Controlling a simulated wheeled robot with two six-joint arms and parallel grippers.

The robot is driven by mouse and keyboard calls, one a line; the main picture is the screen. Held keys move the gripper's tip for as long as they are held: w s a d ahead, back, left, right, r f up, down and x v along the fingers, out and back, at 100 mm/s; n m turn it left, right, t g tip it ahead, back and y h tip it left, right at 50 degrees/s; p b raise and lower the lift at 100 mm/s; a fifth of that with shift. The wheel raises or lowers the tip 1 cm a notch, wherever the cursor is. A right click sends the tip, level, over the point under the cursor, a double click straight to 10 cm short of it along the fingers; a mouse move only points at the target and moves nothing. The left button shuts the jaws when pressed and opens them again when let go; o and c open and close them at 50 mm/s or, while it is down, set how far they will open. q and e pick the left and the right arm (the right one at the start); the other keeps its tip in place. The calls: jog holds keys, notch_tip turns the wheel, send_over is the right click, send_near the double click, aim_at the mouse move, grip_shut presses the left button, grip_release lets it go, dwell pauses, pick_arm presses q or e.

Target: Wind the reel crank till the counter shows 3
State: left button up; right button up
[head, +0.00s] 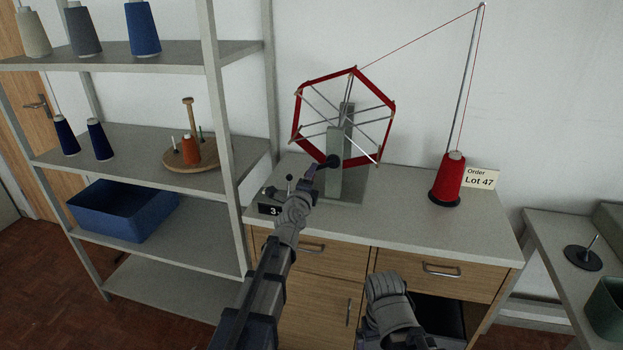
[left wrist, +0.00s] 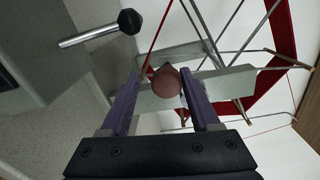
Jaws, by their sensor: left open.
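The reel (head: 298,112), a red six-sided frame with metal spokes, stands on a grey post on the cabinet top. Red thread runs up from it. My left gripper (head: 316,172) is at the crank, low on the reel's front. In the left wrist view, a round brown knob (left wrist: 165,81) lies between the open fingers (left wrist: 163,95); I cannot tell if they touch it. My right wrist is low in the head view; its fingers are hidden.
A lever with a black ball (left wrist: 128,22) sticks out near my left gripper. A red thread cone (head: 448,180) and a Lot 47 card (head: 480,178) stand to the right. Shelves (head: 238,140) rise at the left. The cabinet top (head: 410,225) has free room at front right.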

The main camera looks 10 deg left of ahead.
pick_arm(q)
jog(key=shift+w+d, duration=0.1)
jog(key=shift+s, duration=0.55)
jog(key=s, duration=0.7)
jog(key=shift+r, duration=0.15)
jog(key=shift+w, duration=0.1)
jog(key=w, duration=0.8)
jog(key=shift+f, duration=0.25)
jog(key=shift+s+d, duration=0.1)
